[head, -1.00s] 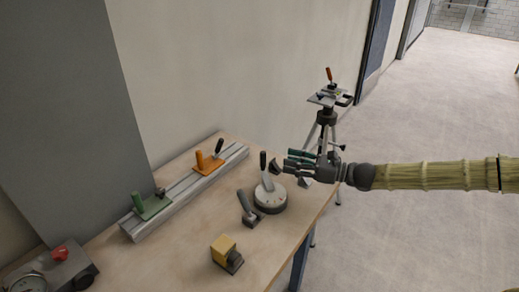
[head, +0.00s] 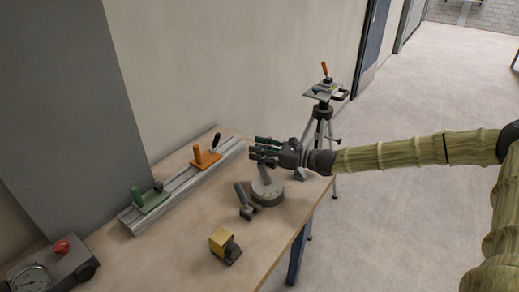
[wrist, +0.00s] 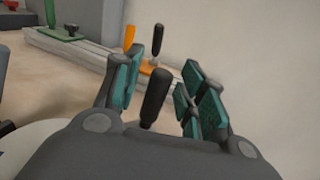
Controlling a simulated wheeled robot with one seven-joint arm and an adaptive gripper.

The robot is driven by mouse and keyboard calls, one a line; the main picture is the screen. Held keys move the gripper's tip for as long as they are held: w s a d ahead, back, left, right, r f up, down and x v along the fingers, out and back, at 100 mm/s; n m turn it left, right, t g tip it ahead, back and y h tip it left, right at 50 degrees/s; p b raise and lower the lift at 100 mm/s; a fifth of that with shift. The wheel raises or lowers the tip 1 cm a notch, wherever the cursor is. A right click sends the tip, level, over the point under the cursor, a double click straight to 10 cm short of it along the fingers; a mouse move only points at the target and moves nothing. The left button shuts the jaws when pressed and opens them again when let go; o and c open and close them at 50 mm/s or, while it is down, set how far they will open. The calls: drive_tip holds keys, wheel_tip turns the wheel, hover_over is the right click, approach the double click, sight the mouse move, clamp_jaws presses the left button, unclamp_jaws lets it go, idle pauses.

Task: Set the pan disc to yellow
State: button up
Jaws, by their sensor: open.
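A round grey disc (head: 270,194), which seems to be the pan disc, sits near the right edge of the table. It carries an upright lever with a black handle (wrist: 155,94). My gripper (head: 265,153) is over the disc at handle height. In the wrist view my open fingers (wrist: 160,93) stand on both sides of the black handle; I cannot tell whether they touch it. Part of the disc (wrist: 45,143) shows pale at lower left there, with a bit of blue at the picture edge. No yellow mark can be made out on the disc.
A small grey lever block (head: 247,207) stands just left of the disc, and a yellow block (head: 220,240) nearer. A rail (head: 185,190) with green and orange handled slides lies behind. A tripod (head: 322,112) stands beyond the table. A gauge box (head: 50,270) is at lower left.

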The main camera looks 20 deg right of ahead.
clamp_jaws()
